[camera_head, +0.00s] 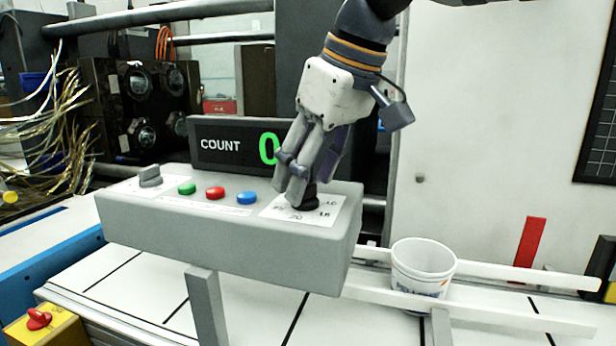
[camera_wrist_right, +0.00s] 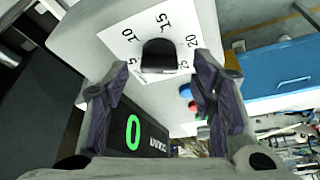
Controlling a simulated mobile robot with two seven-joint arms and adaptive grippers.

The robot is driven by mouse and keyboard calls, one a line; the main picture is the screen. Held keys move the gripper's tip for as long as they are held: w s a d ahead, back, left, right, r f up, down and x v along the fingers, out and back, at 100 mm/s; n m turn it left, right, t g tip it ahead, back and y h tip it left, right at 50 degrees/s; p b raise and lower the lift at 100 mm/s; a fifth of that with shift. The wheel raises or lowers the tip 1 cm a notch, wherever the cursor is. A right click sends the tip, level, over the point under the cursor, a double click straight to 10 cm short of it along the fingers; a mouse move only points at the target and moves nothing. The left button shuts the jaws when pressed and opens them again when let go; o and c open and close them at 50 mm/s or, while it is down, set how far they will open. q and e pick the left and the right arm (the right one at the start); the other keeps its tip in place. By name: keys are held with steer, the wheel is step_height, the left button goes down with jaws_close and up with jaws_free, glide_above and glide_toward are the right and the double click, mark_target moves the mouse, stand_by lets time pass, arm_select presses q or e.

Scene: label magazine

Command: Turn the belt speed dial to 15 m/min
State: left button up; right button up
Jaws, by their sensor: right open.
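The belt speed dial is a black knob (camera_head: 304,203) on a white scale plate (camera_head: 276,209) at the right end of the grey control box (camera_head: 230,235). In the right wrist view the knob (camera_wrist_right: 159,54) stands among the printed numbers 10, 15 and 20, with others partly hidden. I cannot tell which number it points to. My right gripper (camera_head: 303,186) reaches down from above over the dial. In the wrist view its open fingers (camera_wrist_right: 162,68) stand on either side of the knob, with gaps. My left gripper is not in view.
Green (camera_head: 187,188), red (camera_head: 215,193) and blue (camera_head: 247,198) buttons and a grey switch (camera_head: 150,176) line the box top. A COUNT display (camera_head: 222,144) reading 0 stands behind. A white cup (camera_head: 423,268) stands on the conveyor right of the box.

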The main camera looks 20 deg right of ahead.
steer(key=shift+w+a+f, duration=0.15)
steer(key=shift+w+f, duration=0.05)
steer(key=shift+f, duration=0.3)
steer(key=c, duration=1.1)
steer(key=shift+c, duration=0.2)
